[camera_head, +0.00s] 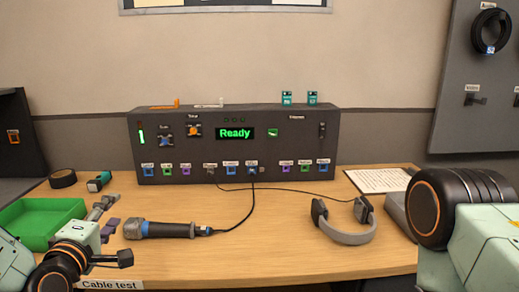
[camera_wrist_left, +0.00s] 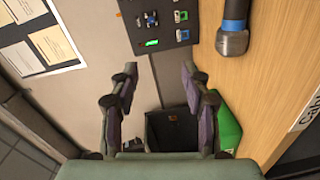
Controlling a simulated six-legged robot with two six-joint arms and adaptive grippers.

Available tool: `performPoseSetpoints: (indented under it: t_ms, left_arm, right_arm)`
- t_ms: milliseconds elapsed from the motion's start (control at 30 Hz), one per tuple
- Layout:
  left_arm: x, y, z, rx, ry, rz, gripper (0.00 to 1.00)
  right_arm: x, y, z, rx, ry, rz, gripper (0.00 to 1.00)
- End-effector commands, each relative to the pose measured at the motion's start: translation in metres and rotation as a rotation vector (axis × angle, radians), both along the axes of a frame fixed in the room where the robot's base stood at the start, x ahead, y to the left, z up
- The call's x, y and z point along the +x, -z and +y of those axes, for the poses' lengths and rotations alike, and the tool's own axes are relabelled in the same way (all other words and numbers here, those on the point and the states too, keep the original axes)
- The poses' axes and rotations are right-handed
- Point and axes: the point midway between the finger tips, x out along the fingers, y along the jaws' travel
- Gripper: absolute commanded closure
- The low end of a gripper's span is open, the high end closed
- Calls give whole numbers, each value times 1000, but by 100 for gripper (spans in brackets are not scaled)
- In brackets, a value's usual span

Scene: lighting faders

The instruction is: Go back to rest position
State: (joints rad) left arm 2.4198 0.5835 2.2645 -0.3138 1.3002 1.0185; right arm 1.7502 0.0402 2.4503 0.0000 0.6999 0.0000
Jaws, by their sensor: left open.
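My left gripper (camera_head: 114,230) is at the lower left in the head view, above the front left of the table and beside the green tray. In the left wrist view its two fingers (camera_wrist_left: 158,76) are spread apart with nothing between them. The dark control panel (camera_head: 280,150) stands at the back of the table, its screen reading "Ready" in green. It shows in part at the top of the left wrist view (camera_wrist_left: 162,45). Of my right arm only a thick joint and a pale link show at the right; its gripper is out of frame.
A microphone (camera_head: 160,230) with a cable lies right of my left gripper. The green tray (camera_head: 30,222) is at the left. A headset (camera_head: 345,237) and a paper sheet (camera_head: 378,180) lie at the right. The front middle of the wooden table (camera_head: 260,262) is clear.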

Motion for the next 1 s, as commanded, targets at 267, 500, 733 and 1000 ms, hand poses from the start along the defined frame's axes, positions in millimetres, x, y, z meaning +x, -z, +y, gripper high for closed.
performPoseSetpoints:
  t_ms: [267, 500, 733, 1000]
  left_arm:
    - [-18, 55, -18, 314, 95, 239, 53]
    - [-99, 178, -54, 712, 406, 650, 53]
    - [-218, 271, -75, 938, 775, 982, 53]
    - [-345, 327, -85, 996, 1065, 1237, 53]
  right_arm:
    - [0, 0, 0, 0, 0, -1, 60]
    - [0, 0, 0, 0, 0, 0, 60]
    - [0, 0, 0, 0, 0, 0, 60]
    - [0, 0, 0, 0, 0, 0, 60]
